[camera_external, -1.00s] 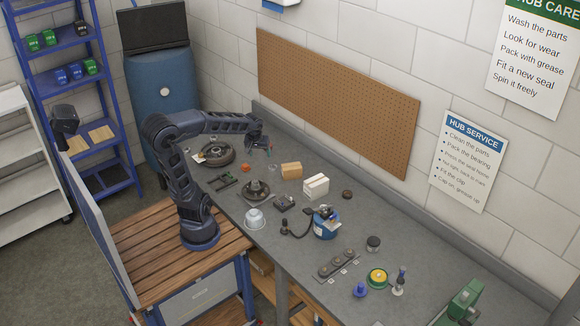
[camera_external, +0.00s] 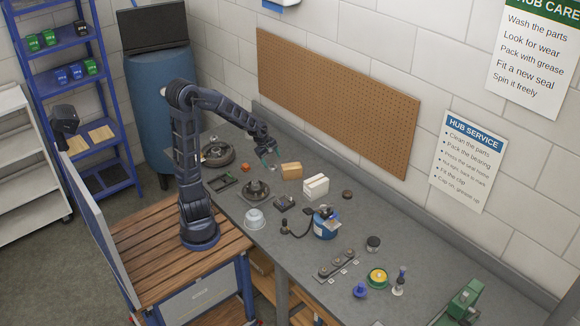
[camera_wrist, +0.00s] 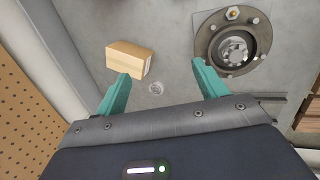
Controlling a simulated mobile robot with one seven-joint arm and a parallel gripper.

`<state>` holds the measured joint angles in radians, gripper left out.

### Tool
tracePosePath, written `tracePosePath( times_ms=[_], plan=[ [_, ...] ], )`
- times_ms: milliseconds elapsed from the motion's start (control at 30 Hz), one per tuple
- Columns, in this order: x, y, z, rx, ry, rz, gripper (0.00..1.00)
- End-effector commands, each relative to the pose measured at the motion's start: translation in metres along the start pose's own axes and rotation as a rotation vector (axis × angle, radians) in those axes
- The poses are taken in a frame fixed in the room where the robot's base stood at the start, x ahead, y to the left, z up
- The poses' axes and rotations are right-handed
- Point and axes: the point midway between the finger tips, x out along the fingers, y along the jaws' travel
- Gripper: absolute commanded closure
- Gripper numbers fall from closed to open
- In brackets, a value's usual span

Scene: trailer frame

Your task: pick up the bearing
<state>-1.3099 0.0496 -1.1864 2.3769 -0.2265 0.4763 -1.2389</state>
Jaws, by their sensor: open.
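A small silvery ring-like part (camera_wrist: 156,88), which may be the bearing, lies on the grey bench in the wrist view. It is too small to identify surely. My gripper (camera_wrist: 160,71) is open, with its teal fingers apart on either side of that part in the picture and nothing held. In the external view my gripper (camera_external: 270,158) hangs above the back of the bench, left of the cardboard box (camera_external: 291,170). A holder (camera_external: 337,265) with three round parts, possibly bearings or seals, stands toward the front of the bench.
The cardboard box (camera_wrist: 129,59) is close to my left finger in the wrist view. A flanged hub (camera_wrist: 233,43) is near the right finger. A white box (camera_external: 316,186) and a blue container (camera_external: 325,224) stand farther right. The pegboard (camera_external: 335,100) wall is behind.

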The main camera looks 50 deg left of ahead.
Motion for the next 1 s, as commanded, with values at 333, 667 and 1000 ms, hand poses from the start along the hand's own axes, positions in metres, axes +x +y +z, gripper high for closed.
tracePosePath(
  times_ms=[333,667,1000],
  plan=[
    [-0.003,0.028,-0.023,-0.347,-0.133,0.121,0.29],
    [-0.040,0.057,-0.051,-0.680,-0.282,0.266,0.29],
    [-0.114,0.080,-0.090,-1.006,-0.463,0.449,0.29]
  ],
)
